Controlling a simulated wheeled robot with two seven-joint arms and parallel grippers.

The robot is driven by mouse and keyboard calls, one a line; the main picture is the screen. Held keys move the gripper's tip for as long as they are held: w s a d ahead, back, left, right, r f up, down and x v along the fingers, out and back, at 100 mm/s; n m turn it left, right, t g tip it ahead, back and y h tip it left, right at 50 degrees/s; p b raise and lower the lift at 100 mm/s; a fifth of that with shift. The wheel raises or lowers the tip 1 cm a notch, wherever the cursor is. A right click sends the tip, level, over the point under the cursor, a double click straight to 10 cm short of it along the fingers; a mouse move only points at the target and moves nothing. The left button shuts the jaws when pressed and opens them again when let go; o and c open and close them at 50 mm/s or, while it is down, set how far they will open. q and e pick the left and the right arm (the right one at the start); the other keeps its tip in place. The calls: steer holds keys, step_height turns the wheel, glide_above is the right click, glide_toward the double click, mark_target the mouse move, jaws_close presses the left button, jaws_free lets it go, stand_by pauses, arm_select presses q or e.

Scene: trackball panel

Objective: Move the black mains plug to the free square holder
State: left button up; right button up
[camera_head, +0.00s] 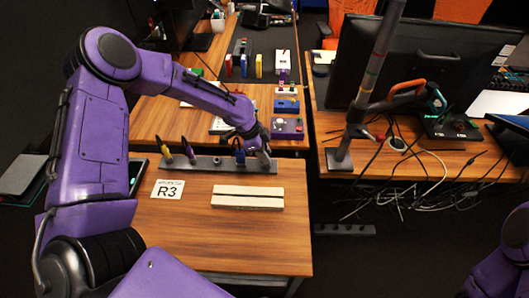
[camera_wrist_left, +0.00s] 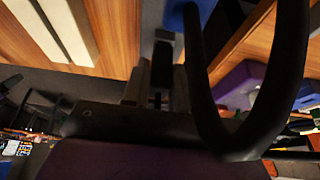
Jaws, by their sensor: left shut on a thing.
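My left gripper (camera_head: 263,156) is at the right end of the grey holder rack (camera_head: 205,163) on the near table. It is shut on a small black thing (camera_wrist_left: 162,60), probably the black mains plug, which the fingers partly hide. In the head view I cannot make out the plug. A yellow plug (camera_head: 166,152), a purple plug (camera_head: 190,154) and a blue plug (camera_head: 239,156) stand in the rack. Between the purple and blue ones a position (camera_head: 218,163) looks empty; its shape is too small to tell. My right gripper is out of view.
A pale grooved block (camera_head: 248,197) and an R3 card (camera_head: 168,190) lie in front of the rack. A purple trackball box (camera_head: 287,128) and a blue box (camera_head: 286,106) stand behind. A grey post (camera_head: 366,90) and loose cables are to the right. The near table's front is clear.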

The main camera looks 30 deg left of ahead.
arm_select(q)
steer(key=o, duration=1)
steer(key=v, duration=1)
steer(key=shift+r, duration=0.25)
